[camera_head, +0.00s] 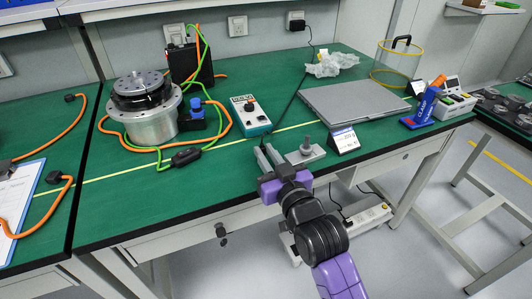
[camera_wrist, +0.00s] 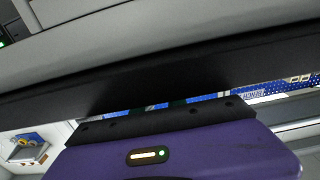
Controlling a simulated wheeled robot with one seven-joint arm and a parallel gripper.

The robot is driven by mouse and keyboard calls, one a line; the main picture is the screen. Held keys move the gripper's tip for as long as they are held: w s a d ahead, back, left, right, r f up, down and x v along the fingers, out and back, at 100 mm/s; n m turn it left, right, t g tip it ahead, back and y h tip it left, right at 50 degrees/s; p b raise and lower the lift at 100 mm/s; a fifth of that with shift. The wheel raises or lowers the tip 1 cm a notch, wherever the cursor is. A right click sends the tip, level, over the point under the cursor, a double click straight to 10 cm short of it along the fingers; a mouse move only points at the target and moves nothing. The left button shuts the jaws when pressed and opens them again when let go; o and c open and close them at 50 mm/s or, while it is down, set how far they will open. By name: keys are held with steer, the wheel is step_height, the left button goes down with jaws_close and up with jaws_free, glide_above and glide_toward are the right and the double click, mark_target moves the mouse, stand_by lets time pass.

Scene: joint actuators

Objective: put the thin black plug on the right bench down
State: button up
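A thin black plug-like piece (camera_head: 185,157) lies on the green bench top at the end of a green cable, left of my gripper. I cannot tell for sure that it is the named plug. My gripper (camera_head: 270,155), with a purple body, is low over the front edge of the bench. Grey finger-like parts show there, beside a grey metal piece with an upright knob (camera_head: 306,146). I cannot make out whether anything is held. The wrist view shows my purple housing close up, a dark bar and a grey surface; no plug shows there.
A silver motor (camera_head: 150,122), a controller box (camera_head: 250,116), a closed laptop (camera_head: 353,101), a small sign (camera_head: 344,140) and a blue-red tool (camera_head: 421,105) stand on the bench. Another bench (camera_head: 510,122) stands at the far right.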

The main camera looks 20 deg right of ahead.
steer(key=shift+o, duration=1.3)
steer(key=shift+r, duration=0.15)
steer(key=shift+r+p, duration=0.3)
steer(key=shift+r, duration=0.1)
steer(key=s+p, duration=0.1)
steer(key=s, duration=1.1)
steer(key=shift+f, duration=0.15)
